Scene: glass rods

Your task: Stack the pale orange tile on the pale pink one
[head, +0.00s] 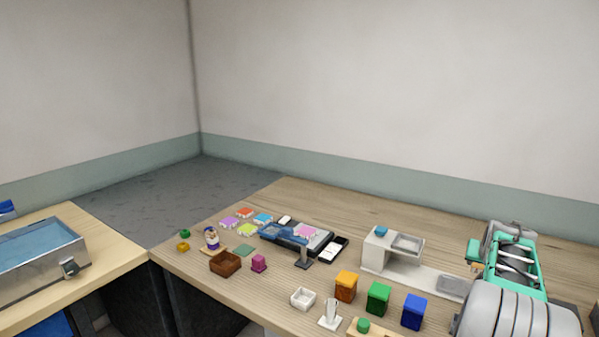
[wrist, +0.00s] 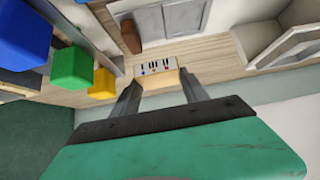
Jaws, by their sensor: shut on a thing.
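My gripper (wrist: 158,90) is shut on a small pale orange tile (wrist: 157,79), held between its two fingertips in the wrist view. The side of the tile facing the camera has dark marks on a light face. In the head view, my teal gripper is at the right, and the tile (head: 472,264) shows as a small tan patch at its left. Two pinkish-lilac tiles are in the head view, far to the left of my gripper: one (head: 307,231) by the dark tray and one (head: 229,222) among coloured tiles. I cannot tell which is the pale pink one.
Orange (head: 346,285), green (head: 378,297) and blue (head: 412,311) blocks stand at the table's front. A white stand with a grey basin (head: 407,243) is between my gripper and the tiles. A brown box (head: 225,263) and a figurine (head: 211,238) are at the left. The back table strip is clear.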

